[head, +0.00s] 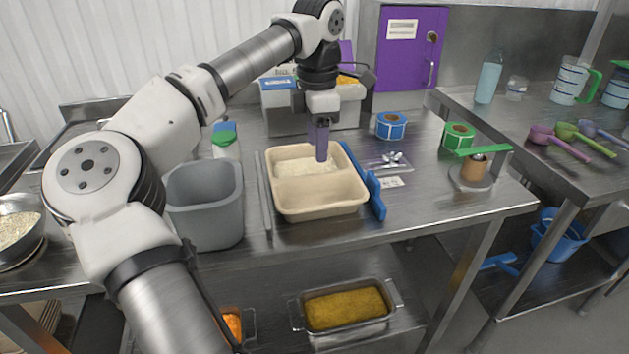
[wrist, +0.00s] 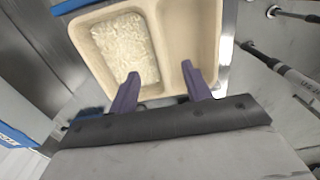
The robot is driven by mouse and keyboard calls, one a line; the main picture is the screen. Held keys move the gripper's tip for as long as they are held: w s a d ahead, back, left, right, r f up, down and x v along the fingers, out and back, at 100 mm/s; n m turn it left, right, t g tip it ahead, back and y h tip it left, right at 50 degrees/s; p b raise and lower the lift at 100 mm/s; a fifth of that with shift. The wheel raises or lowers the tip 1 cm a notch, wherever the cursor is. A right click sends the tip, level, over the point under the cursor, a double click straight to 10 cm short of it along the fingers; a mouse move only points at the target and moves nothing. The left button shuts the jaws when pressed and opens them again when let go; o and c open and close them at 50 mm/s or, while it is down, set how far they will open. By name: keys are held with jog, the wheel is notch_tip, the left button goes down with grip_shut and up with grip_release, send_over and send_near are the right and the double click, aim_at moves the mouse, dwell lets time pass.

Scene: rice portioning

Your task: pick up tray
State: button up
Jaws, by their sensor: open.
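The tray (head: 318,203) is beige with two compartments and sits on the steel table in the head view. Its far compartment holds white rice (head: 305,168); its near compartment looks empty. The tray also shows in the wrist view (wrist: 172,20), with the rice in the left compartment. My gripper (head: 320,150) points down over the tray's far side. In the wrist view its two purple fingers (wrist: 159,90) are spread apart, open, with nothing held between them. The fingertips overlap the tray's edge in the picture; I cannot tell whether they touch it.
A grey bin (head: 205,205) stands close left of the tray. A blue rail or tool (head: 372,190) lies along its right side. A purple cabinet (head: 411,50) stands behind. The front right tabletop is clear.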

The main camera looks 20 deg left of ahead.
aim_at(314, 175)
notch_tip(314, 175, down, 3)
jog(key=shift+f, duration=0.1)
jog(key=shift+s+a+f+p, duration=0.15)
jog(key=shift+f+p, duration=0.1)
jog(key=shift+f, duration=1.1)
jog(key=shift+a+f+p, duration=0.1)
jog(key=shift+f+p, duration=0.1)
jog(key=shift+f, duration=1.1)
grip_shut()
